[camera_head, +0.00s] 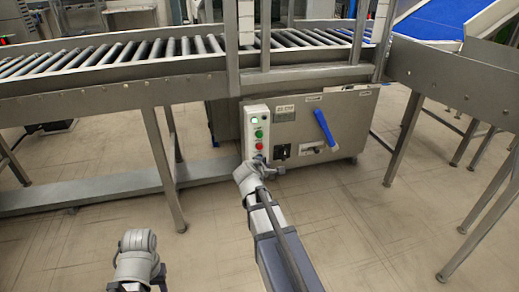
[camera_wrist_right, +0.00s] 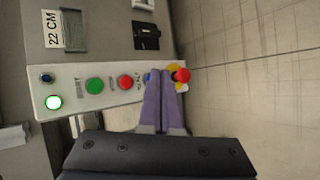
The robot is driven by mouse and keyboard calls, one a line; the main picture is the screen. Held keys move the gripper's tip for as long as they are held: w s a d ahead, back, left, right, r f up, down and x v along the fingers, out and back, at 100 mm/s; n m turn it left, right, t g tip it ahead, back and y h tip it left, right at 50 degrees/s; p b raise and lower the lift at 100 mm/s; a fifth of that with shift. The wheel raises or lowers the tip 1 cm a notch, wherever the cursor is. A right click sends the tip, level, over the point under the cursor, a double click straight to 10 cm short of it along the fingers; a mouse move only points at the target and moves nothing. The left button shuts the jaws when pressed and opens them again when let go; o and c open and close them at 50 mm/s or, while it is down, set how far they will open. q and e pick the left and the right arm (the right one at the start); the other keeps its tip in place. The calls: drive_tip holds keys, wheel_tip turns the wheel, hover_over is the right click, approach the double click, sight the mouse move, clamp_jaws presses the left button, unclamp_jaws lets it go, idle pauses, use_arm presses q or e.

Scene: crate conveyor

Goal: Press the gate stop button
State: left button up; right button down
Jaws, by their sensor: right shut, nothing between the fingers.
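A pale button panel (camera_head: 255,135) is on the front of the grey cabinet under the conveyor; in the right wrist view the panel (camera_wrist_right: 70,99) lies sideways. It carries a lit green lamp (camera_wrist_right: 54,102), a green button (camera_wrist_right: 95,85), a red button (camera_wrist_right: 126,82), a partly hidden blue control and a red mushroom button (camera_wrist_right: 182,75) on yellow. Their labels are too small to read. My right gripper (camera_wrist_right: 161,72) is shut and empty, its tips overlapping the panel between the red button and the mushroom button. I cannot tell whether they touch. My left gripper's fingers do not show.
The roller conveyor (camera_head: 120,60) runs above the cabinet (camera_head: 350,115), which has a blue handle (camera_head: 325,130). Metal legs (camera_head: 165,165) stand left of the panel. A blue belt (camera_head: 435,20) is at the upper right. The floor in front is clear.

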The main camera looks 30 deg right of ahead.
drive_tip(key=shift+w+d, duration=0.35)
drive_tip(key=shift+w, duration=1)
drive_tip(key=shift+w+d, duration=0.3)
drive_tip(key=shift+w, duration=1.1)
drive_tip(key=shift+w+d, duration=0.35)
drive_tip(key=shift+w, duration=1)
drive_tip(key=shift+w, duration=0.2)
drive_tip(key=shift+w+d, duration=0.1)
drive_tip(key=shift+w, duration=0.15)
drive_tip(key=shift+w+d, duration=0.1)
drive_tip(key=shift+w, duration=0.3)
drive_tip(key=shift+s+a, duration=0.25)
drive_tip(key=shift+s, duration=0.55)
drive_tip(key=shift+s, duration=0.15)
drive_tip(key=shift+s+a, duration=0.2)
drive_tip(key=shift+s, duration=0.55)
drive_tip(key=shift+s+a, duration=0.15)
drive_tip(key=shift+s, duration=0.65)
drive_tip(key=shift+s+a, duration=0.2)
drive_tip(key=shift+s, duration=0.55)
